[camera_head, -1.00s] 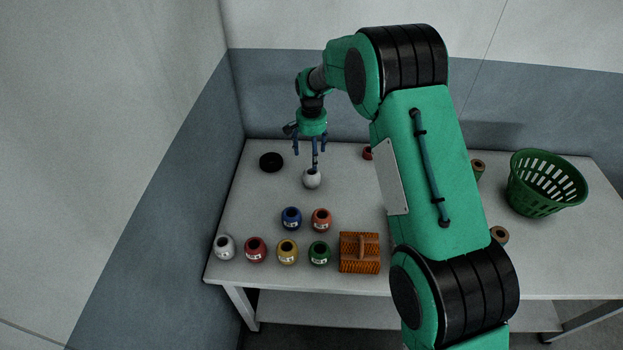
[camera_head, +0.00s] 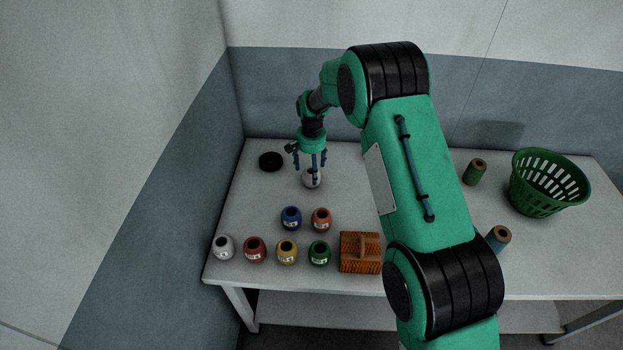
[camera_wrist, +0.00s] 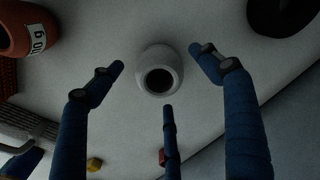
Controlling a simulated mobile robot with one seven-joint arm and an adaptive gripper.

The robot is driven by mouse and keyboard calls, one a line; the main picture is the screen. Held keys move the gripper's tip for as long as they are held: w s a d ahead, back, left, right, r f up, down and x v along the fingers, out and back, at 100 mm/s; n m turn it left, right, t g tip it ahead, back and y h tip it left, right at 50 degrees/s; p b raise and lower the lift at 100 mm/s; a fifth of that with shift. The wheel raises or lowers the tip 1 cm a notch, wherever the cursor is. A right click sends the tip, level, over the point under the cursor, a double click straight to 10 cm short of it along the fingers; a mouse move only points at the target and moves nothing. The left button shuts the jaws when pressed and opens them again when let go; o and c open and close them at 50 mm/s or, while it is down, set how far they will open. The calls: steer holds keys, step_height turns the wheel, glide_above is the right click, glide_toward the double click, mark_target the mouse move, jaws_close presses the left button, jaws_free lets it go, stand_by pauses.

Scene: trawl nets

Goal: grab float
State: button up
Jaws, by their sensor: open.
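A plain white round float (camera_head: 312,180) with a dark hole in its top stands alone on the table, behind the other floats. My three-fingered blue gripper (camera_head: 312,172) points down right above it, its fingers partly covering the float in the head view. In the wrist view the white float (camera_wrist: 149,58) sits between the spread fingertips, its hole facing the camera. My gripper (camera_wrist: 160,75) is open and holds nothing. I cannot tell exactly how high the fingertips are above it.
Labelled floats stand in front: blue (camera_head: 291,217), orange (camera_head: 321,219), white (camera_head: 223,248), red (camera_head: 255,250), yellow (camera_head: 287,252) and green (camera_head: 319,253). A wicker box (camera_head: 360,253) is beside them. A black ring (camera_head: 271,161) lies behind left. A green basket (camera_head: 548,182) and spools (camera_head: 475,172) are at right.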

steer(key=shift+f, duration=0.15)
steer(key=shift+f+b, duration=0.75)
steer(key=shift+f, duration=1.75)
steer(key=c, duration=1.3)
steer(key=shift+r, duration=0.1)
steer(key=shift+r+p, duration=1.05)
steer(key=shift+r, duration=3.9)
